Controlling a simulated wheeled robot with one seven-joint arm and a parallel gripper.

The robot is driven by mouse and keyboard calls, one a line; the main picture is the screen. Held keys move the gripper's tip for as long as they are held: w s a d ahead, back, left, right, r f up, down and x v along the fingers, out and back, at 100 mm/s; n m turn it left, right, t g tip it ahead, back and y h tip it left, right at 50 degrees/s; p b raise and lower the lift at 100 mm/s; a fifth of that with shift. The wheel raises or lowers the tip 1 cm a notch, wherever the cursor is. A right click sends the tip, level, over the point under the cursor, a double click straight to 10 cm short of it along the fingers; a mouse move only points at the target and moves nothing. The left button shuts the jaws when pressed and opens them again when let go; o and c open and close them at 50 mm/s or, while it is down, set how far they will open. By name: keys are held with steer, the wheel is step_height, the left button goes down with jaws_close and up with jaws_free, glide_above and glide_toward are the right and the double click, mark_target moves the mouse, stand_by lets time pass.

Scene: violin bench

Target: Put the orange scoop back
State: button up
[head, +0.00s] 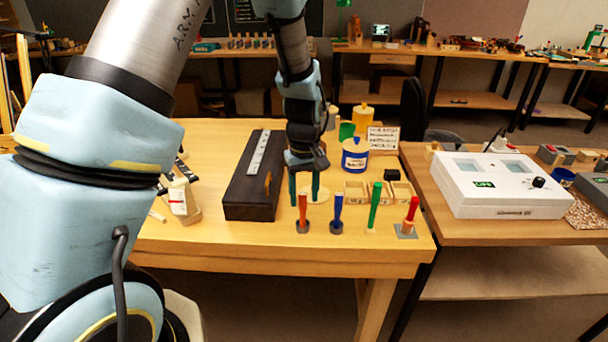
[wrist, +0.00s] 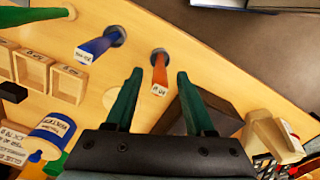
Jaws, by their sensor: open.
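An orange handle (head: 303,213), the only orange tool handle I see, stands upright on a round grey base near the bench's front edge. No scoop bowl shows on it. In the wrist view the orange handle (wrist: 159,74) has a pale labelled top and lies between and beyond my fingertips. My gripper (head: 304,190) points down, with its green fingers apart and nothing between them. It is close to the orange handle's top, seemingly just behind it. In the wrist view my gripper (wrist: 160,80) is also open, and I see no contact with the handle.
A blue handle (head: 337,212), a green handle (head: 374,205) and a red handle (head: 411,210) stand to the right. A dark block (head: 240,196) is on the left. Behind are small wooden trays (head: 355,190), a blue-labelled jar (head: 355,160) and a white sign (head: 383,138).

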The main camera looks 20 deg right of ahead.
step_height(320, 180, up, 9)
steer(key=b, duration=0.2)
steer(key=s+a+t, duration=0.1)
steer(key=s+a, duration=0.2)
steer(key=a, duration=2.7)
steer(key=shift+r+m+t, duration=0.2)
steer(key=shift+m+t, duration=0.1)
